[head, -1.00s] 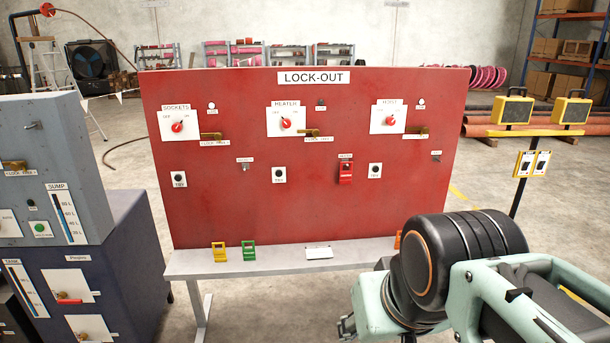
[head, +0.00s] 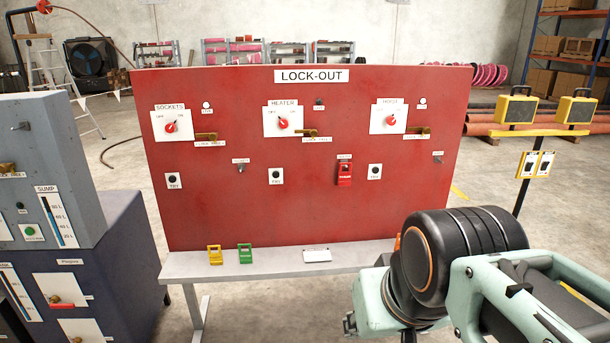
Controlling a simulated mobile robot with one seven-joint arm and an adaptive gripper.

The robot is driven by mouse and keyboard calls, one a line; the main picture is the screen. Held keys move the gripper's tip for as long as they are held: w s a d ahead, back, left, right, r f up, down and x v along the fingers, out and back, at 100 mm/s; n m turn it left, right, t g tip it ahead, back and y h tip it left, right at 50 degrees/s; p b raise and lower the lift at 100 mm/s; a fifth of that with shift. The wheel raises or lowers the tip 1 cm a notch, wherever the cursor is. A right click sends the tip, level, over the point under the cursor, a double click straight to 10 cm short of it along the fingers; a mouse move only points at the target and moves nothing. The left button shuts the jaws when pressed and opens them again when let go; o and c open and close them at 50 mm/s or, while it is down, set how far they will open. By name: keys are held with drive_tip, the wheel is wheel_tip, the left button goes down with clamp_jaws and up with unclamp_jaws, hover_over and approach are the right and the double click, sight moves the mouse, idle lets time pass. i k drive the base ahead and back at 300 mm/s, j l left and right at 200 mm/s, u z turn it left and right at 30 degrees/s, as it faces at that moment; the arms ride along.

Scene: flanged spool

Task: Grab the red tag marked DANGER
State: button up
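My arm fills the lower right of the head view, in front of the board's lower right corner. My gripper's fingers cannot be made out, so their state is hidden. The arm is well apart from the red tag.
A grey ledge (head: 270,264) below the board holds a yellow tag (head: 215,255), a green tag (head: 245,253) and a white block (head: 317,255). An orange item is partly behind my arm. Grey and dark blue cabinets (head: 110,250) stand at left.

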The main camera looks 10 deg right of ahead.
sight(344, 178)
drive_tip(key=i+l, duration=0.25)
drive_tip(key=i, duration=0.2)
drive_tip(key=i+l, duration=0.25)
drive_tip(key=i, duration=0.15)
